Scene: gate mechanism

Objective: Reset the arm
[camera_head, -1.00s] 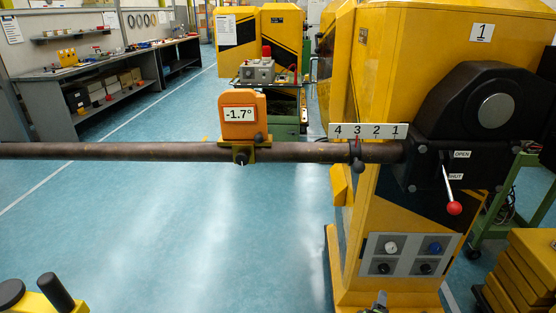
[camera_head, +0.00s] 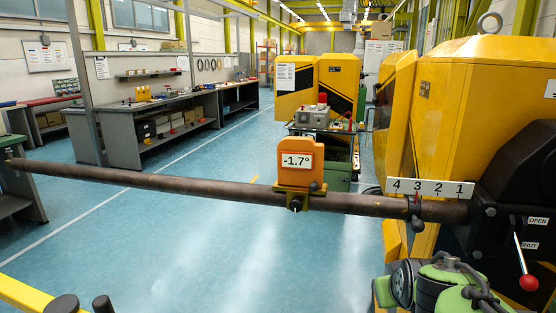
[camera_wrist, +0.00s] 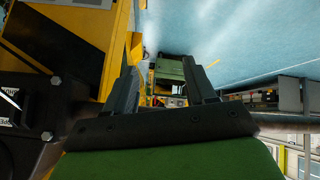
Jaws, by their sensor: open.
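A scale plate (camera_head: 431,188) marked 4 to 1 sits above the arm, with a dark clamp (camera_head: 416,214) near mark 3. A red-knobbed lever (camera_head: 528,282) hangs down by the SHUT label. My gripper (camera_wrist: 170,80) is open and empty in the wrist view, with the cabinet at left and the arm (camera_wrist: 292,128) at right. In the head view my arm is at bottom right; its fingertips are hidden.
Workbenches (camera_head: 165,120) line the left wall. A green cart (camera_head: 338,170) with a grey control box (camera_head: 320,115) stands behind the barrier arm. A yellow rail (camera_head: 35,298) crosses the lower left corner. Blue floor in the middle is free.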

